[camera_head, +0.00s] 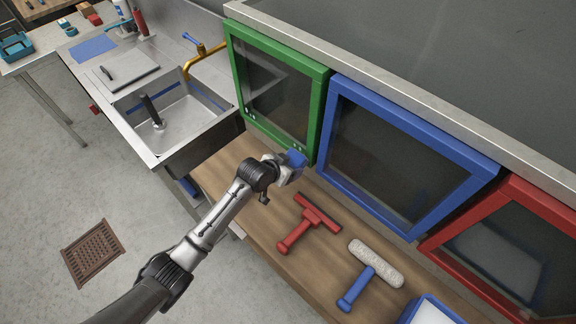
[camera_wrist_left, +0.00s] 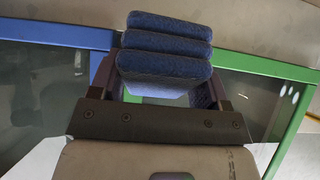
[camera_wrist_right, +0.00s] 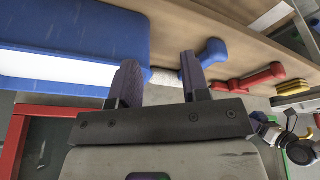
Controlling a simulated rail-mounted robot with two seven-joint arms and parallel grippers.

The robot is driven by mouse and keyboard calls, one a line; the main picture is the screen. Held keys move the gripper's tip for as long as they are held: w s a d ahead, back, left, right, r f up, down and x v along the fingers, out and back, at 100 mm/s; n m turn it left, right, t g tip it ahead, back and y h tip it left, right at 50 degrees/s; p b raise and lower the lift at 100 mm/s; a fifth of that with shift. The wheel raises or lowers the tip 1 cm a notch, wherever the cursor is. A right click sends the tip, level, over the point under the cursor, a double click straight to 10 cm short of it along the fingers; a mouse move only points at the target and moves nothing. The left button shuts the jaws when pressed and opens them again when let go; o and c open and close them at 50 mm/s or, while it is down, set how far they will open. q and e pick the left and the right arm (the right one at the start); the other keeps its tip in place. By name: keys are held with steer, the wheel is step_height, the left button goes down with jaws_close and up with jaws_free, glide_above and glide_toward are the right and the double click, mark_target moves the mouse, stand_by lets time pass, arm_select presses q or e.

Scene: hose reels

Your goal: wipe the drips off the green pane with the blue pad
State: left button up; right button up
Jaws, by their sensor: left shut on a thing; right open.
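The green pane (camera_head: 276,92) stands upright at the back of the wooden ledge, in a green frame (camera_head: 318,105). Small pale drips show near its lower edge in the head view; a few white spots (camera_wrist_left: 290,93) show on the glass in the left wrist view. My left gripper (camera_head: 288,167) is shut on the blue pad (camera_head: 296,158), at the frame's lower right corner. The layered pad (camera_wrist_left: 165,45) fills the jaws in the left wrist view; I cannot tell whether it touches the frame. My right gripper (camera_wrist_right: 158,80) is open and empty, seen only in the right wrist view.
A blue-framed pane (camera_head: 385,160) and a red-framed pane (camera_head: 495,255) stand to the right. A red squeegee (camera_head: 308,222) and a blue-handled roller (camera_head: 370,272) lie on the ledge (camera_head: 262,228). A sink (camera_head: 180,112) with a brass tap (camera_head: 203,58) is at the left.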

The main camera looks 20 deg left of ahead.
stand_by(0.5)
arm_select(q)
steer(key=shift+w+a, duration=0.1)
steer(key=shift+a, duration=0.05)
steer(key=w+a, duration=0.2)
steer(key=a, duration=0.4)
steer(key=shift+w+a+b, duration=0.15)
steer(key=shift+w+b, duration=0.2)
steer(key=shift+b, duration=0.05)
